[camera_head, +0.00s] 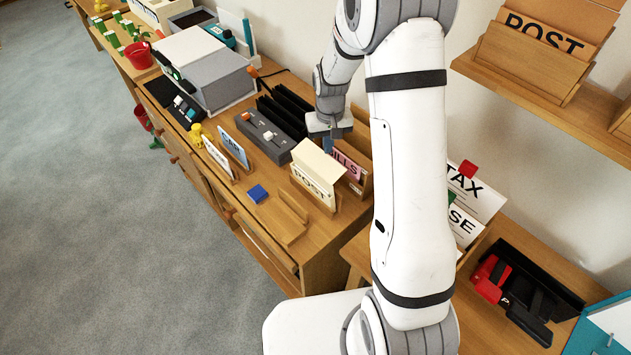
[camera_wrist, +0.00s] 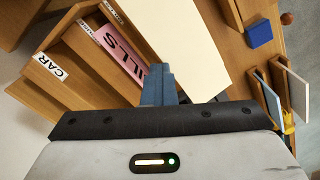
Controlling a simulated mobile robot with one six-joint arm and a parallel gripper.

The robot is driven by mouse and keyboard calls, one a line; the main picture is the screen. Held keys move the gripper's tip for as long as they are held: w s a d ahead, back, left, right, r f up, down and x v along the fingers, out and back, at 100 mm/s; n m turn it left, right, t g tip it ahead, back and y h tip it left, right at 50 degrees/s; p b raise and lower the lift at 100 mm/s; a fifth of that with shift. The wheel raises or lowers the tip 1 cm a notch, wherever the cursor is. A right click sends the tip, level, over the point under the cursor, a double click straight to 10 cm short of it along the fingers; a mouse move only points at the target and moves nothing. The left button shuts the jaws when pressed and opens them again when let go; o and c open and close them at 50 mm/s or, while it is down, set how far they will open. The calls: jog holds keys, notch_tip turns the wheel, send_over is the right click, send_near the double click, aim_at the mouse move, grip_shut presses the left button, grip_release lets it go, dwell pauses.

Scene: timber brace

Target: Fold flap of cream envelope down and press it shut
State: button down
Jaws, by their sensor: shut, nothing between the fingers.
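In the wrist view the envelope is a broad cream sheet (camera_wrist: 185,40) at top centre. My gripper (camera_head: 328,146) is just behind the envelope, blue fingers pointing down. In the wrist view the fingers (camera_wrist: 157,82) are shut together, empty, at the envelope's left edge. I cannot tell whether they touch it.
A pink BILLS card (camera_head: 348,163) stands in a wooden rack right behind the envelope. Black file dividers (camera_head: 287,106) and a grey switch box (camera_head: 262,133) are to the left. A blue block (camera_head: 257,193) and an empty wooden holder (camera_head: 294,207) are in front.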

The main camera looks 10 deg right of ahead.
aim_at(321, 159)
jog(key=shift+s+a+f, duration=0.15)
jog(key=shift+s+a, duration=0.4)
jog(key=shift+s+a+f, duration=0.15)
jog(key=shift+s+a, duration=0.35)
jog(key=shift+a, duration=0.05)
jog(key=shift+s+a+r+b, duration=0.15)
jog(key=shift+s+a+r, duration=0.1)
jog(key=shift+s+a, duration=0.35)
jog(key=shift+s+a+r+b, duration=0.15)
jog(key=shift+s+a+r, duration=0.1)
jog(key=shift+s+a, duration=0.3)
jog(key=shift+s+a+r+p, duration=0.1)
jog(key=shift+a+r+p, duration=0.4)
jog(key=shift+r, duration=0.4)
jog(key=shift+w+a+r+p, duration=0.1)
jog(key=shift+a+r+p, duration=0.15)
jog(key=shift+r+p, duration=0.55)
jog(key=shift+s+a+r+p, duration=0.1)
jog(key=shift+a+r+p, duration=0.35)
jog(key=shift+r, duration=0.55)
